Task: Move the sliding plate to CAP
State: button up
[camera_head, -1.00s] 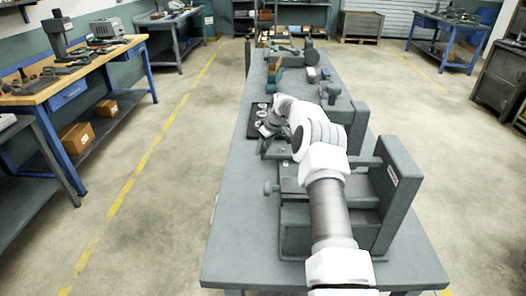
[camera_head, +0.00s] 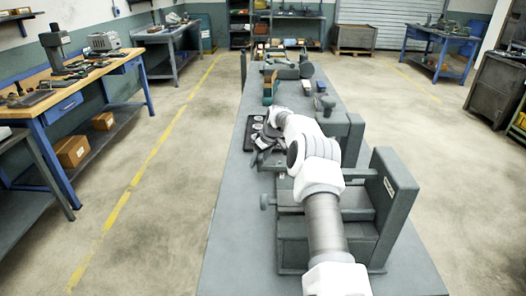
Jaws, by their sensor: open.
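A grey machine (camera_head: 308,250) stands on the near part of the long bench, with a tall upright wall on its right bearing a small pale label too small to read. A flat plate (camera_head: 288,197) with a round knob (camera_head: 265,201) at its left end lies across its top; it looks like the sliding plate. My white arm covers much of the machine and plate. My dark gripper (camera_head: 262,158) is open beyond the plate, near a dark tray, and apart from the knob. Its fingertips are small and partly unclear. I cannot make out a CAP marking.
The dark tray (camera_head: 248,134) holds small round parts. Behind my arm stands another grey block (camera_head: 354,138). Small blocks and tools (camera_head: 324,102) lie farther along the bench (camera_head: 228,235). The bench's left strip beside the machine is clear.

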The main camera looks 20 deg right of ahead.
jog(key=v, duration=1.7)
jog(key=shift+a+r, duration=0.1)
